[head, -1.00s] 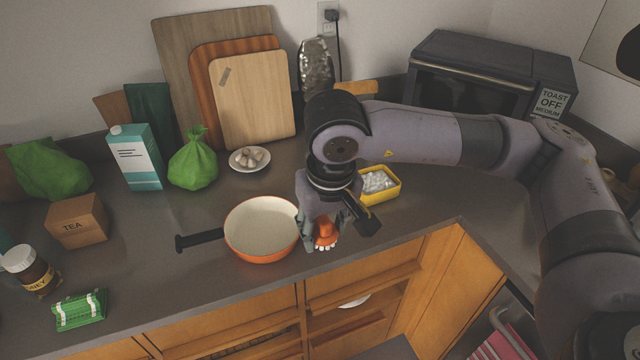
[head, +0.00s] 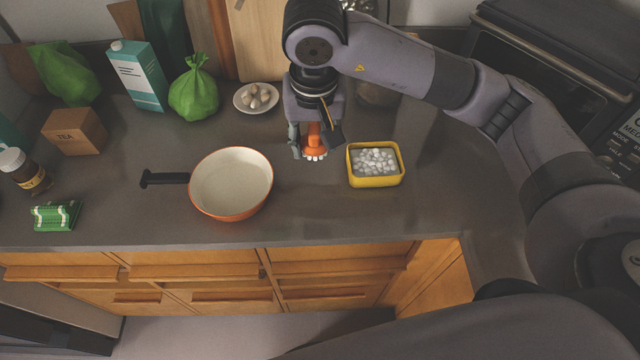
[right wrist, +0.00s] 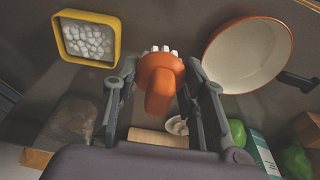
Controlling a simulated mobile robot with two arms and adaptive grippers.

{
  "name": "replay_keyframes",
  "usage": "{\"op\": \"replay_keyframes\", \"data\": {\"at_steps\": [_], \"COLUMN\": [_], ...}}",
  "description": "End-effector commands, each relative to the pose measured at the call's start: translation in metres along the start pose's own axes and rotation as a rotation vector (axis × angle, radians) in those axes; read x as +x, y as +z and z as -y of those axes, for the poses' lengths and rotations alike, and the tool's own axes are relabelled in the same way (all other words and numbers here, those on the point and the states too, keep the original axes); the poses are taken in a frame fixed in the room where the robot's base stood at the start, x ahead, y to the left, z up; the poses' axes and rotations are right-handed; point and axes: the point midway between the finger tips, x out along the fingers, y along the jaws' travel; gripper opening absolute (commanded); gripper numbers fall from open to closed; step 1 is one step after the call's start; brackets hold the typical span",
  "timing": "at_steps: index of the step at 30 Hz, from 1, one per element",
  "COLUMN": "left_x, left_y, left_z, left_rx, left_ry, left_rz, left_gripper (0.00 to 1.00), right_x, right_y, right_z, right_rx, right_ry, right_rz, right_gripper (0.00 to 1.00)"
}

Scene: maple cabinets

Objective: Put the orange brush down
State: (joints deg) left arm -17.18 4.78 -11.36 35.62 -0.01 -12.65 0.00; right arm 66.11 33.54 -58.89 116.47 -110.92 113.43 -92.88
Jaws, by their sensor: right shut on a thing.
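The orange brush (head: 314,141) has a rounded orange body and white bristles pointing down. My right gripper (head: 315,143) is shut on it and holds it over the counter, between the pan and the yellow tray. In the right wrist view the brush (right wrist: 160,80) sits between the two fingers of the gripper (right wrist: 162,88). I cannot tell whether the bristles touch the counter (head: 310,205). My left gripper is not in view.
A white pan with an orange rim (head: 232,183) is left of the brush. A yellow tray of white pebbles (head: 375,183) is right. A plate of garlic (head: 256,97) and a green bag (head: 194,98) stand behind. Bare counter lies in front, between pan and tray.

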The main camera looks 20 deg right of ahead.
Motion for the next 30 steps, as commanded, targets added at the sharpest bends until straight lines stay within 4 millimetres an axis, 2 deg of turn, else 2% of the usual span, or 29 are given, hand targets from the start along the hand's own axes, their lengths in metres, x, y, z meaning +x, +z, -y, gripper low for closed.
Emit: {"op": "replay_keyframes", "data": {"at_steps": [1, 5, 9, 12, 18, 25, 30], "left_x": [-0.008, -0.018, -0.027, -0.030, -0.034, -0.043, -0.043], "left_y": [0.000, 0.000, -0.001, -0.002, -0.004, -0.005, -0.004], "left_z": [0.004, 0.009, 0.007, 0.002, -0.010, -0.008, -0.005], "left_rx": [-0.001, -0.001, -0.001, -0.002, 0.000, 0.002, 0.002], "left_ry": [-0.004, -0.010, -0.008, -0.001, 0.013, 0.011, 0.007], "left_rz": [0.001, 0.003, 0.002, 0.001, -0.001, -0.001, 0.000], "left_gripper": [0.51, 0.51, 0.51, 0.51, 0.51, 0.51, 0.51], "right_x": [0.011, 0.046, 0.080, 0.099, 0.116, 0.148, 0.156], "right_y": [0.003, 0.009, 0.014, 0.017, 0.018, 0.024, 0.024], "right_z": [-0.002, -0.002, -0.002, -0.002, -0.001, -0.001, -0.001], "right_rx": [0.002, 0.002, 0.002, 0.001, 0.001, 0.001, 0.000], "right_ry": [0.005, 0.006, 0.003, 0.004, 0.002, 0.002, 0.000], "right_rz": [0.007, 0.006, 0.005, 0.002, 0.001, 0.002, -0.003], "right_gripper": [0.09, 0.09, 0.09, 0.09, 0.09, 0.09, 0.09]}}
